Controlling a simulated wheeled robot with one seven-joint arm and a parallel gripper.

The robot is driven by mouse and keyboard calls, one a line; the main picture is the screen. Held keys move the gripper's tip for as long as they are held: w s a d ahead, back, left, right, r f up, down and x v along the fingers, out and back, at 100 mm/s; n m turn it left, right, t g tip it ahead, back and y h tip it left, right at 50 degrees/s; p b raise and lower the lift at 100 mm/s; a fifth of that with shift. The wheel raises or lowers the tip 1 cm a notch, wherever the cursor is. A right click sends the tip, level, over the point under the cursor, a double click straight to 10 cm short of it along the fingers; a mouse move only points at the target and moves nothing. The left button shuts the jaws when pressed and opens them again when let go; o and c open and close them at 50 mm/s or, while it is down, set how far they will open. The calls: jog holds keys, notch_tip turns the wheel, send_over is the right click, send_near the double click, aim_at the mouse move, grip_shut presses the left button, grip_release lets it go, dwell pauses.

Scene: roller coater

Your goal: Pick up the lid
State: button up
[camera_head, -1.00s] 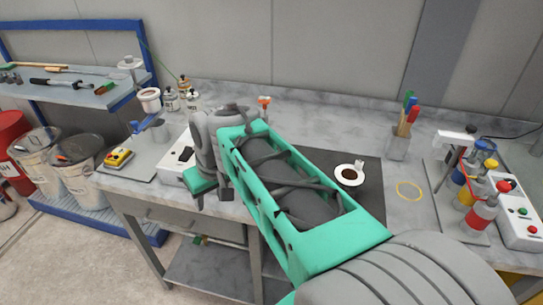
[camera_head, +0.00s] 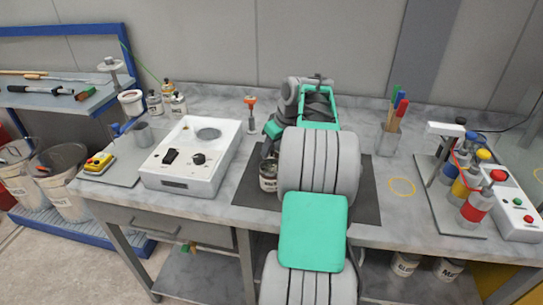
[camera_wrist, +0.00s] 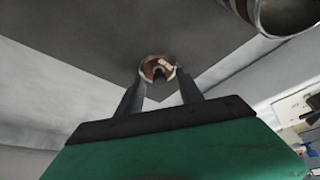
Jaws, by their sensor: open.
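In the wrist view, a small round thing with a pale rim and brownish inside (camera_wrist: 148,66), which looks like the lid, lies on the dark mat between the fingertips of my gripper (camera_wrist: 159,78). The gripper is open, with one finger on each side of it; I cannot tell whether they touch it. A small pale piece shows on the round thing. In the head view my arm hides this spot and the fingertips. A labelled can (camera_head: 268,180) stands on the mat left of my arm; what looks like its metal rim (camera_wrist: 284,16) shows at the upper right of the wrist view.
The dark mat (camera_head: 366,205) lies on the grey bench. A white control box (camera_head: 190,170) is at left, with an orange-topped tool (camera_head: 251,115) behind. A brush holder (camera_head: 388,140) and bottles with coloured caps (camera_head: 476,207) are at right. The bench near the yellow ring (camera_head: 402,186) is clear.

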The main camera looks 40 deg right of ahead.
jog(key=shift+c, duration=0.4)
grip_shut()
